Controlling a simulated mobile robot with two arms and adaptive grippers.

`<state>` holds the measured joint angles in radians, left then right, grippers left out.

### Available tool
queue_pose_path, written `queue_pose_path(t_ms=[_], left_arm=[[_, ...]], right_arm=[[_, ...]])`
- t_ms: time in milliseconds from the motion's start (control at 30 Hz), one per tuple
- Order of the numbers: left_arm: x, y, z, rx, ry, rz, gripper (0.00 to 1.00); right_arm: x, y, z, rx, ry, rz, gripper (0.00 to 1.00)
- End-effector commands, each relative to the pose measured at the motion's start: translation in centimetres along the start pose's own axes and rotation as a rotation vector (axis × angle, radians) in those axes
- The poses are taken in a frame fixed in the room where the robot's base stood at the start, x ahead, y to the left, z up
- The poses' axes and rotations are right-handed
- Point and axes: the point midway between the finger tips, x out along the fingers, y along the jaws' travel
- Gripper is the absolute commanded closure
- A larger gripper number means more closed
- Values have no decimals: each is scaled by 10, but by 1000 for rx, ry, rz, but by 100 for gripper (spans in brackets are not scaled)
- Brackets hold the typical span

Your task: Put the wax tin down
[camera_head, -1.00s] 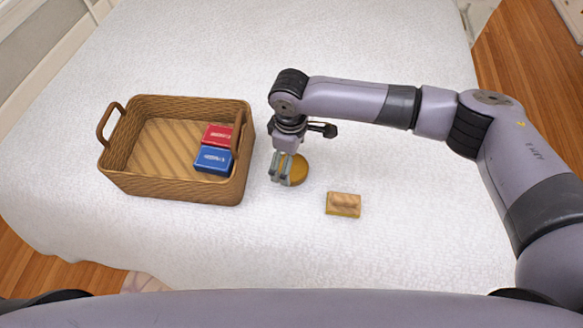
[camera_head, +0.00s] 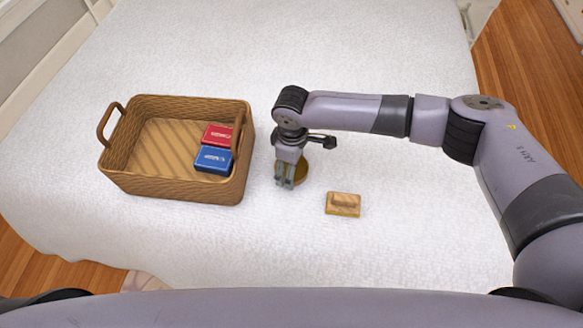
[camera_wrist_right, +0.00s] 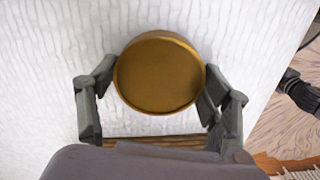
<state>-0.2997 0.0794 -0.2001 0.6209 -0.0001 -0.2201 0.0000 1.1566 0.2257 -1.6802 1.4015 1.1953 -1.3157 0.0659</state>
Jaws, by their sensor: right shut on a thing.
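The wax tin (camera_head: 301,171) is a round, golden-brown tin. My right gripper (camera_head: 285,182) is shut on it over the white bed cover, right of the basket. In the head view the fingers hide part of the tin. In the right wrist view the tin (camera_wrist_right: 158,75) sits between the two fingers of the gripper (camera_wrist_right: 160,82), one on each side. I cannot tell whether the tin touches the cover. My left gripper is not in view.
A wicker basket (camera_head: 150,186) with two handles stands at left, holding a red box (camera_head: 218,135) and a blue box (camera_head: 213,159). A small brown block (camera_head: 343,204) lies right of and nearer than the tin. The white cover (camera_head: 330,260) is clear in front.

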Motion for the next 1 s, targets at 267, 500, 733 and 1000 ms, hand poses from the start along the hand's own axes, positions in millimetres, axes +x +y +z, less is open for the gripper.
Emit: queue_pose_path(t_ms=[267, 500, 733, 1000], left_arm=[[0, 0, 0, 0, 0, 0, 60], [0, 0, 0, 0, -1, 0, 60], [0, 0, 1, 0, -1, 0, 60], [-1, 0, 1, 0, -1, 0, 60]], right_arm=[[0, 0, 0, 0, 0, 0, 53], [-1, 0, 0, 0, 1, 0, 69], [-3, 0, 0, 0, 1, 1, 70], [-33, 1, -1, -1, 4, 1, 70]])
